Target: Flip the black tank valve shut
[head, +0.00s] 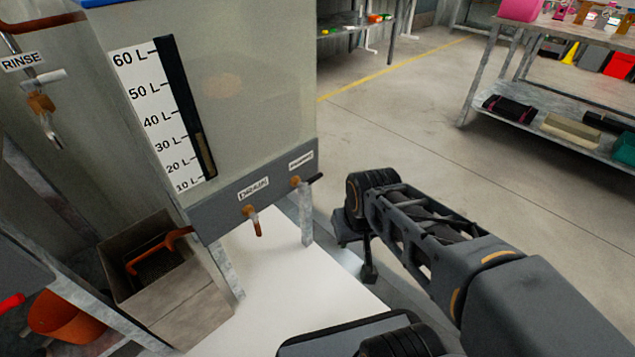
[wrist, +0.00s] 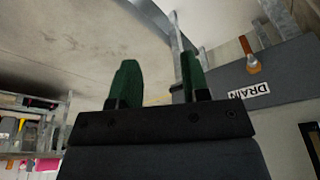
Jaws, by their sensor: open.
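The black tank valve (head: 314,178) has a dark handle on an orange fitting, at the lower right of the tank front (head: 240,200) in the head view. Its handle points sideways to the right, and the label above it is too small to read. A second valve with an orange handle (head: 257,225) hangs down to its left; its fitting (wrist: 253,65) shows in the wrist view beside an upside-down DRAIN label. My gripper (wrist: 158,64) has two green fingers apart with nothing between them. It is right of the black valve, apart from it. I cannot clearly make out the black valve in the wrist view.
A metal tank leg (head: 305,215) stands below the black valve. A square bin (head: 185,305) holding an orange-handled item stands at lower left. A shelf rack (head: 550,115) is at upper right. The concrete floor (head: 430,120) between tank and rack is clear.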

